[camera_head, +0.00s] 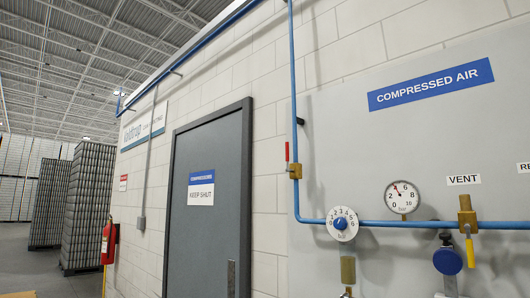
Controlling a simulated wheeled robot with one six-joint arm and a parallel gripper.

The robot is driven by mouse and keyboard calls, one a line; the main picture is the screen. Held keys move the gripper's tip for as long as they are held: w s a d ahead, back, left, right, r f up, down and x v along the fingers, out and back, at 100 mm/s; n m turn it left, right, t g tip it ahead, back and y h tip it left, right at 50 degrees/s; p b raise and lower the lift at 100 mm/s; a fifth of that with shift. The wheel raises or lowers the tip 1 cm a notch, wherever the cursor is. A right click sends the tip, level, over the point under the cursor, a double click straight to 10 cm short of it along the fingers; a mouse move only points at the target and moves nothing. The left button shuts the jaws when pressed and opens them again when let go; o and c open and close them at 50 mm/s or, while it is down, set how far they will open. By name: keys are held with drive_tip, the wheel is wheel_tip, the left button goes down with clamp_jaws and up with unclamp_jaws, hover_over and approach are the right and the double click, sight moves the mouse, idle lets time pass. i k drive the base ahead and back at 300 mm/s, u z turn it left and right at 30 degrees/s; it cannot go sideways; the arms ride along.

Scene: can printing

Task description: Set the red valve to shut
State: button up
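The red valve has a red lever handle (287,151) on a brass body (295,171). It sits on the vertical run of a blue pipe (294,80) near the middle of the picture. The red handle points up, in line with the pipe and just left of it. My gripper is not in view.
A yellow-handled valve (469,250) hangs under the VENT sign (464,180). A numbered dial with a blue knob (341,224) and a pressure gauge (402,196) sit along the horizontal pipe. A grey door (210,200) and fire extinguisher (109,242) are left.

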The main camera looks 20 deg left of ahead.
sight(287, 144)
drive_tip(key=u, duration=2.4)
drive_tip(key=i, duration=1.95)
drive_tip(key=z, duration=2.9)
